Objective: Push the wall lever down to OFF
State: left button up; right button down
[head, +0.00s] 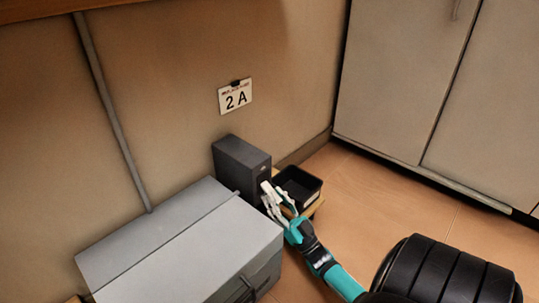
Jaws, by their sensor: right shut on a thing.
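A dark grey box (240,165) stands against the wall below a sign reading 2 A. My right gripper (270,193) is at the box's front face, with its pale fingers shut on the wall lever there. The lever itself is mostly hidden by the fingers, so its position and any ON or OFF marking cannot be read. My teal and black right arm reaches in from the lower right. My left gripper is not in view.
A large grey case (190,245) stands left of my right gripper. A black open tray (300,187) sits close on the right. A black padded seat-like thing (445,272) is at the lower right. Grey cabinets (420,80) line the right wall; the floor before them is clear.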

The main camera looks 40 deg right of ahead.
dwell(0.3)
jog(key=c, duration=1.1)
grip_release()
jog(key=shift+f, duration=0.1)
jog(key=v, duration=0.7)
jog(key=shift+s+f, duration=0.1)
jog(key=shift+s, duration=0.05)
